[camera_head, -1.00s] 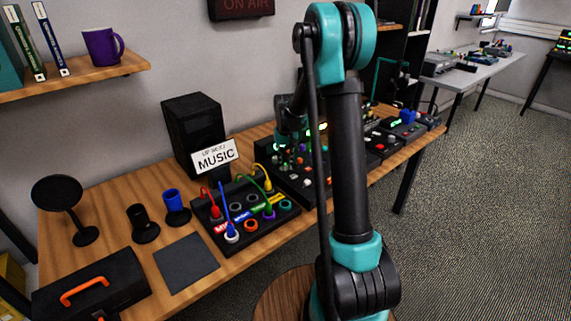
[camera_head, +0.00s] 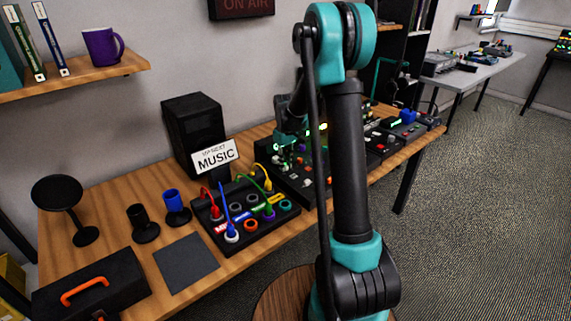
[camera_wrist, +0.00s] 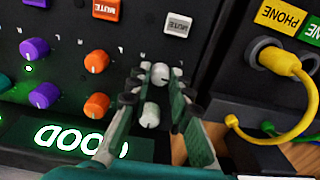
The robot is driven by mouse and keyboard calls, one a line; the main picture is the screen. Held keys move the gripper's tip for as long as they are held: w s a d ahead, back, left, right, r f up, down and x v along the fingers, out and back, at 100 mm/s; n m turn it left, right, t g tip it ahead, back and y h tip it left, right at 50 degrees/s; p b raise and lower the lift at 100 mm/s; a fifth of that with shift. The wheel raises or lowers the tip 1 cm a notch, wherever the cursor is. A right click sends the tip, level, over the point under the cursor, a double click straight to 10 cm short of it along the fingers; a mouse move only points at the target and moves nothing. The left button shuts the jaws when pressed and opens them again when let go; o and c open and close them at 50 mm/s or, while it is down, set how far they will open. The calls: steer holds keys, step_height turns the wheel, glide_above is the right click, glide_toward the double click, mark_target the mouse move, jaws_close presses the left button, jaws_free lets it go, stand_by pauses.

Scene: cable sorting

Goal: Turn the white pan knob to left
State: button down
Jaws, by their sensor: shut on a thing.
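In the wrist view, two white knobs sit in one column on the dark mixer panel (camera_wrist: 65,75). The upper white knob (camera_wrist: 160,73) is between the tips of my gripper (camera_wrist: 160,78), which is shut on it. The lower white knob (camera_wrist: 150,116) shows between the fingers, nearer the palm. I cannot read which of them is labelled pan. The fingers hide part of the panel around the knobs. In the head view, my gripper (camera_head: 284,146) is down at the mixer, and the held knob cannot be made out.
Purple knobs (camera_wrist: 34,48) and orange knobs (camera_wrist: 96,61) stand left of the fingers. A white mute button (camera_wrist: 178,25) lies beyond the tips. A yellow plug (camera_wrist: 280,60) with its cable is at right. A patch box (camera_head: 245,222) with cables stands left of the mixer.

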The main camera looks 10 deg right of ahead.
mark_target(286, 166)
stand_by(0.3)
steer(key=c, duration=1.4)
jaws_free()
step_height(286, 166, up, 12)
steer(key=s+d+f+m+t, duration=0.1)
steer(key=s+f+m, duration=0.1)
steer(key=s, duration=0.8)
steer(key=s+d+f+m+t, duration=0.1)
steer(key=s+f, duration=0.3)
steer(key=s, duration=0.6)
steer(key=s+d+f+m+t, duration=0.2)
steer(key=s+f+m, duration=0.1)
steer(key=s, duration=0.8)
steer(key=shift+f, duration=0.55)
